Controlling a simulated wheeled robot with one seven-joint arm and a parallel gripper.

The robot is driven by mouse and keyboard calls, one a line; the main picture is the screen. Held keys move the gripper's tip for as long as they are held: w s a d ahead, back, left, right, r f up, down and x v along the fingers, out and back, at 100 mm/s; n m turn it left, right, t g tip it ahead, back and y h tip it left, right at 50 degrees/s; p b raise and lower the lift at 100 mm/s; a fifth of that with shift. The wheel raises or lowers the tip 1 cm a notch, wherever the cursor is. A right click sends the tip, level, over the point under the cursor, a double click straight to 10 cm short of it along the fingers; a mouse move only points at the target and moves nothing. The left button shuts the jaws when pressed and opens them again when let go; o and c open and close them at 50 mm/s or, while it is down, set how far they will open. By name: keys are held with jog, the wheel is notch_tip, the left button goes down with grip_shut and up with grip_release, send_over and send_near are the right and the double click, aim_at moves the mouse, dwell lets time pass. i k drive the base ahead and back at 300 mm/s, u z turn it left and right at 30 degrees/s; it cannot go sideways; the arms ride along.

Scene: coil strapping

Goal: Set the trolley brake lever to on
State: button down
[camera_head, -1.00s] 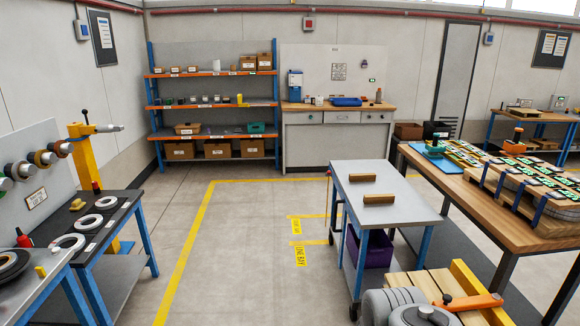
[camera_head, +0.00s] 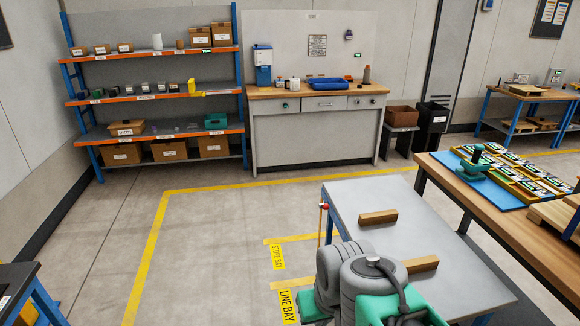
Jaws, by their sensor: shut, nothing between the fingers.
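The trolley (camera_head: 365,190) has a grey top and blue legs and stands in the lower right of the head view. Two wooden blocks lie on its top. A thin upright rod with a red knob (camera_head: 324,207) stands at the trolley's left side and looks like the brake lever. Its lower end is partly hidden, and no on or off marking is readable. My grey and green arm links cover the trolley's near left part. My gripper's fingers are not visible, so I cannot tell where they are relative to the lever.
Yellow floor lines with a STORE BAY label (camera_head: 279,257) and a LINE BAY label (camera_head: 288,307) lie left of the trolley. The floor there is clear. A wooden workbench (camera_head: 480,213) stands close on the right. Shelving (camera_head: 150,97) and a cabinet bench (camera_head: 315,140) stand behind.

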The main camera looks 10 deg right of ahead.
aim_at(325, 207)
jog(key=u, duration=0.1)
jog(key=i, duration=2.8)
jog(key=u, duration=0.15)
